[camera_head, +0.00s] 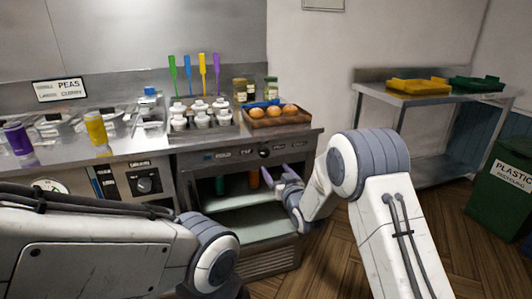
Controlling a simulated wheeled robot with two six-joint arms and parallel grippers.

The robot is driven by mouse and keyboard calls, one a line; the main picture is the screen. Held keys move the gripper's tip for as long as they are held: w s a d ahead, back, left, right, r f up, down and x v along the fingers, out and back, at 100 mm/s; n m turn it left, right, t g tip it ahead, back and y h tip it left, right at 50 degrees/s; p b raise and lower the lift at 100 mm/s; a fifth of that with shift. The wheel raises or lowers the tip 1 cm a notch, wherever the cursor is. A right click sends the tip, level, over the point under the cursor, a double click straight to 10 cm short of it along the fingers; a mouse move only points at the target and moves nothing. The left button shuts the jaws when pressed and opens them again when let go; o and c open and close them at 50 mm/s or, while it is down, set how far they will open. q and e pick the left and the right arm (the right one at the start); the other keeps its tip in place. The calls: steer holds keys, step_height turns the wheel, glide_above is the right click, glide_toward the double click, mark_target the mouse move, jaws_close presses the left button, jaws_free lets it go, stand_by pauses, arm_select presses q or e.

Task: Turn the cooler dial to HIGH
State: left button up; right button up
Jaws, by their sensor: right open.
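A small round black dial (264,152) sits on the steel front strip above the open cooler (235,222), with small labels on both sides.
A larger black knob (145,184) is on a panel to the left. Bottles stand inside the cooler. Above are white-lidded pots (200,117) and a wooden tray (277,121) with round buns. A green bin (500,185) stands right.

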mark_target(265, 154)
steer(key=x, duration=1)
steer(key=shift+w, duration=0.2)
steer(key=shift+r, duration=0.1)
jaws_close()
